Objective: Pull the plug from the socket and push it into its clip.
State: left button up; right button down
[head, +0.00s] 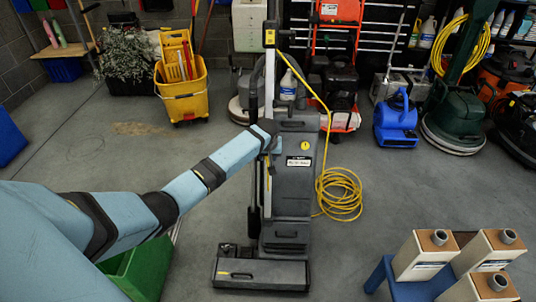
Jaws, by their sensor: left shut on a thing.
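A grey upright floor machine (293,180) stands in the middle of the floor. A yellow cord (313,88) runs down from its upper part and lies in a loose coil (340,195) on the floor to its right. My left gripper (273,143) is at the machine's upper left side, small and dark against it. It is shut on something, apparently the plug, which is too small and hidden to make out. I cannot make out the socket or the clip. My right gripper is not in view.
A yellow mop bucket (182,92) and a blue blower (396,120) stand behind. A green bin (140,272) is below my left arm. Beige boxes (424,256) with grey spouts stand on a blue stool (382,277) at front right. Floor around the machine is mostly clear.

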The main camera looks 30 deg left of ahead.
pick_arm(q)
jog(key=shift+w+a, duration=0.1)
jog(key=shift+w, duration=0.1)
dwell(0.6)
jog(key=o, duration=1.2)
